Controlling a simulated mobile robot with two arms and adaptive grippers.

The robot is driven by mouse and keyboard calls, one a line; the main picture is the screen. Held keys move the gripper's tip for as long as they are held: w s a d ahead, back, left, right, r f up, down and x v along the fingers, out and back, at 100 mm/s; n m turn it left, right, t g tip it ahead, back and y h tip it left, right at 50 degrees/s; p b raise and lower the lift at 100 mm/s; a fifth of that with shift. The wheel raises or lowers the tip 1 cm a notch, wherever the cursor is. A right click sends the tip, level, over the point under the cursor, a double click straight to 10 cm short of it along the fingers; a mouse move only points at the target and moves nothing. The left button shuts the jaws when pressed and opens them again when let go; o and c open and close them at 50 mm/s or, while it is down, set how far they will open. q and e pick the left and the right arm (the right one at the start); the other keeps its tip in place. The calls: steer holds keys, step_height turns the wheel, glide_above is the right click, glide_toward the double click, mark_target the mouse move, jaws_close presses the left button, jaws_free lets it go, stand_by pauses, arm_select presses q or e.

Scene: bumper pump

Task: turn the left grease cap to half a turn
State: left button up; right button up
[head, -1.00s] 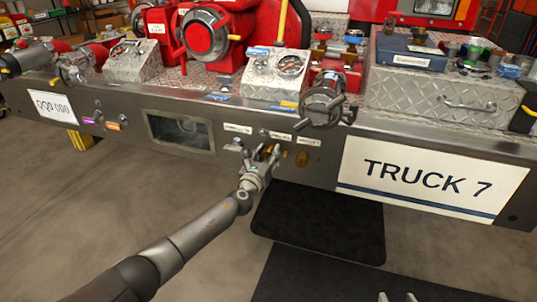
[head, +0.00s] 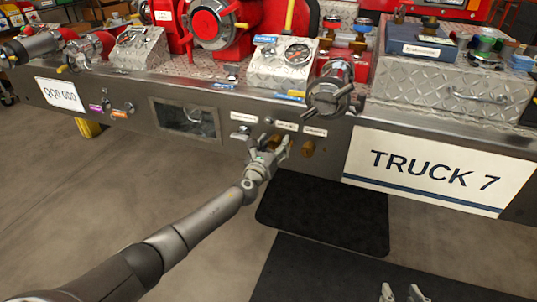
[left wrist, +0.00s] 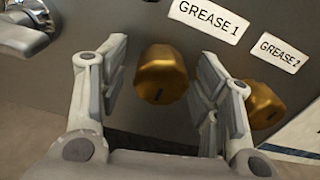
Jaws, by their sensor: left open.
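The left grease cap (left wrist: 160,73) is a gold, faceted knob with a dark mark low on its face, on the bumper panel below the GREASE 1 label. My left gripper (head: 269,143) is open in front of the panel. In the left wrist view its fingers (left wrist: 162,52) stand one on each side of this cap, with a visible gap on both sides. In the head view the fingers partly hide the cap. The right grease cap (left wrist: 264,103) sits to the right, partly behind the right finger; it also shows in the head view (head: 307,149). My right gripper (head: 400,293) shows its two fingertips apart at the bottom edge.
A silver valve handle (left wrist: 25,30) is left of the caps. A capped outlet with handles (head: 330,95) juts out above the right cap. The TRUCK 7 sign (head: 435,172) is further right. A black mat (head: 325,215) lies on the floor below.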

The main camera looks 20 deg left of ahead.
arm_select(q)
steer(key=s, duration=1.1)
steer(key=shift+s+a, duration=0.3)
steer(key=shift+f, duration=0.1)
